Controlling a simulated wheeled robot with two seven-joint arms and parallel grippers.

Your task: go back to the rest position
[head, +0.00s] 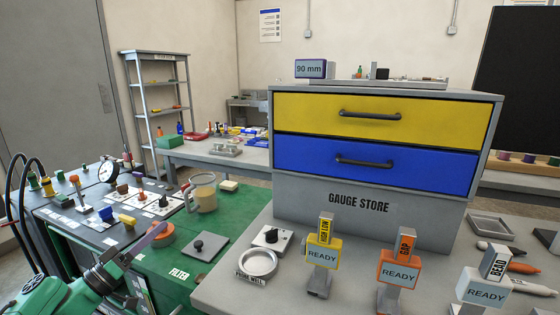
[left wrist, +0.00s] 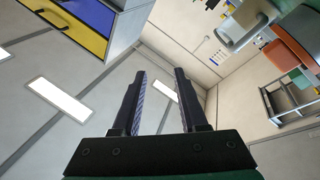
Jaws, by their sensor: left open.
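My left gripper (head: 148,257) is at the lower left of the head view, at the end of my green arm, over the green cart top. It is open. In the left wrist view the two dark fingers (left wrist: 160,72) stand apart with nothing between them. That view looks past the fingers at pale walls and light strips. My right gripper is in neither view.
The gauge store (head: 360,205), with shut yellow and blue drawers, stands on the grey bench. Yellow, orange and white gauges (head: 322,255) stand before it. The cart top holds a jug (head: 203,192), an orange disc (head: 161,234) and a filter plate (head: 199,246), close to my left gripper.

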